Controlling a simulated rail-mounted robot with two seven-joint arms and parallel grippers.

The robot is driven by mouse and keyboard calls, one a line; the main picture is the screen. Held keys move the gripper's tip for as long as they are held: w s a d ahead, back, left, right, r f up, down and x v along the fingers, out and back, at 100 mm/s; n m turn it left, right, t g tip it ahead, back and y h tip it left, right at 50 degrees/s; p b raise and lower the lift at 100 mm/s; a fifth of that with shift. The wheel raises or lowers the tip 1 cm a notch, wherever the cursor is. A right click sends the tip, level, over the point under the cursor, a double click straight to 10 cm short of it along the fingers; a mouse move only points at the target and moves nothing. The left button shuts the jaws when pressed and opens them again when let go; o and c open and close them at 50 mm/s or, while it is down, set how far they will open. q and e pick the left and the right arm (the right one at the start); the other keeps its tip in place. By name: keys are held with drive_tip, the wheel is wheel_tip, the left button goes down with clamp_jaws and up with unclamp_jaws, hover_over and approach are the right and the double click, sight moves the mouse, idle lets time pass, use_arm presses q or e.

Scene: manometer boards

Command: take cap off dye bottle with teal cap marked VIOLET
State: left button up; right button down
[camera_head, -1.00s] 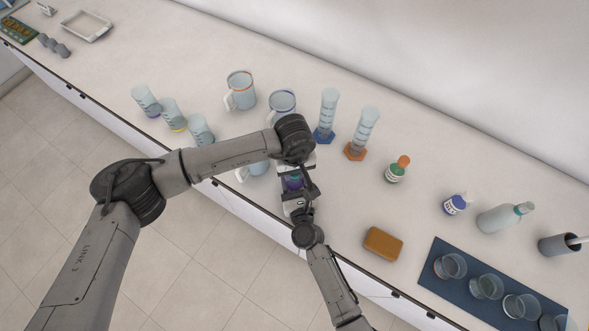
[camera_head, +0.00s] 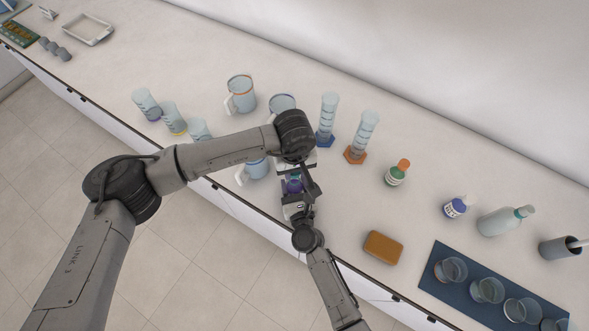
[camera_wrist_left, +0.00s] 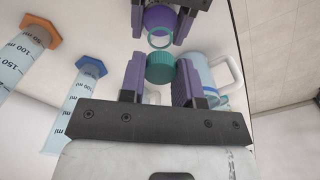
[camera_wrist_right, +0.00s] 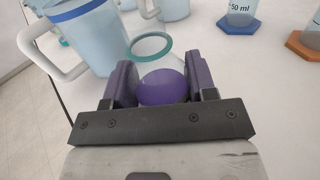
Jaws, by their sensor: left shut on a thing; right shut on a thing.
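The teal cap (camera_wrist_left: 160,68) sits between the fingers of my left gripper (camera_wrist_left: 158,78), which is shut on it. A rounded purple body (camera_wrist_right: 162,88), apparently the dye bottle, sits between the fingers of my right gripper (camera_wrist_right: 162,84), which is shut on it. The purple body also shows in the left wrist view (camera_wrist_left: 160,20), beyond the cap. A thin teal ring (camera_wrist_left: 158,40) shows between them; I cannot tell what it belongs to. It also shows in the right wrist view (camera_wrist_right: 150,48). No VIOLET marking is readable. In the head view the arms partly hide the bottle (camera_head: 293,187).
Glass mugs (camera_head: 240,92) and graduated cylinders (camera_head: 328,115) stand close behind my grippers. A blue mat (camera_head: 437,284) holds several glass cups.

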use_arm(q)
drive_tip(key=shift+r, duration=1.4)
use_arm(e)
drive_tip(key=shift+c, duration=1.8)
unclamp_jaws()
use_arm(q)
drive_tip(key=shift+f+b, duration=0.55)
use_arm(e)
drive_tip(key=v, duration=1.2)
drive_tip(key=shift+r, duration=0.1)
